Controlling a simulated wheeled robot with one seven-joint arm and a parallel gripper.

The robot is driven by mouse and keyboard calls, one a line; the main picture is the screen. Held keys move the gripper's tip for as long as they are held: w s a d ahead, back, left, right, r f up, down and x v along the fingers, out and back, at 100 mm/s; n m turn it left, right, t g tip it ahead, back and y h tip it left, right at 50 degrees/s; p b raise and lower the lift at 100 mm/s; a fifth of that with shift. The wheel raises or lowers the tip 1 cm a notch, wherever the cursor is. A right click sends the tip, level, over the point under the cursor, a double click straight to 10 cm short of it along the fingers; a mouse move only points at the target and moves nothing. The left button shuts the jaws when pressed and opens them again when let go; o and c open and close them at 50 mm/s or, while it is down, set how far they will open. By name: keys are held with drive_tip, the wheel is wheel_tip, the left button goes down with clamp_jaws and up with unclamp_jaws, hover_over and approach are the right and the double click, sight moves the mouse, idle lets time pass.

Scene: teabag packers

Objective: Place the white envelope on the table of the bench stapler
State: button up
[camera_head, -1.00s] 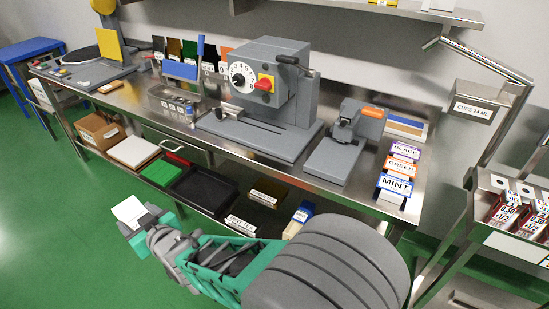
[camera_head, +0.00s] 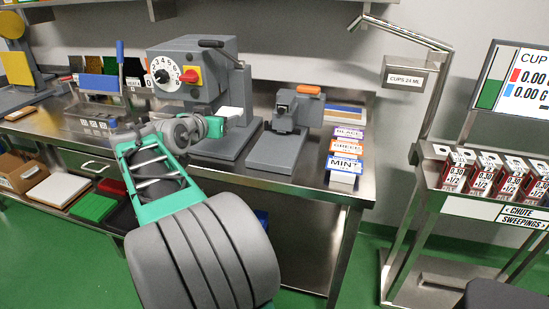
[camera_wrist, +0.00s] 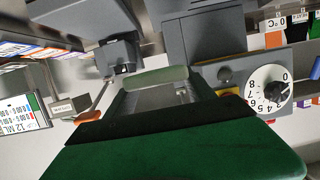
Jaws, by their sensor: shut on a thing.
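The white envelope (camera_head: 232,113) is at the tip of my gripper (camera_head: 217,124) in the head view. My gripper is shut on it and holds it in front of the big grey dial machine. The bench stapler (camera_head: 297,109), grey with an orange handle, stands just right of it. Its flat grey table (camera_head: 274,150) looks empty, and the envelope is left of it and apart from it. In the wrist view the stapler (camera_wrist: 88,20) is at upper left, and a dark green part of my gripper fills the bottom. I cannot clearly make out the envelope there.
The dial machine (camera_head: 190,75) with a red knob stands close behind my gripper. Labelled boxes, including MINT (camera_head: 345,165), line the bench right of the stapler. A CUPS sign (camera_head: 405,78) hangs from a post farther right.

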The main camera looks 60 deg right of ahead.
drive_tip(key=s+d+f, duration=0.4)
drive_tip(key=s+d, duration=0.3)
drive_tip(key=s, duration=0.1)
hover_over(272, 155)
drive_tip(key=shift+g, duration=0.3)
wheel_tip(272, 155, down, 6)
drive_tip(key=shift+s+d, duration=0.1)
drive_tip(key=shift+d, duration=0.05)
drive_tip(key=shift+f, duration=1.4)
drive_tip(key=shift+f, duration=0.2)
drive_tip(key=o, duration=1.3)
drive_tip(key=shift+r, duration=0.1)
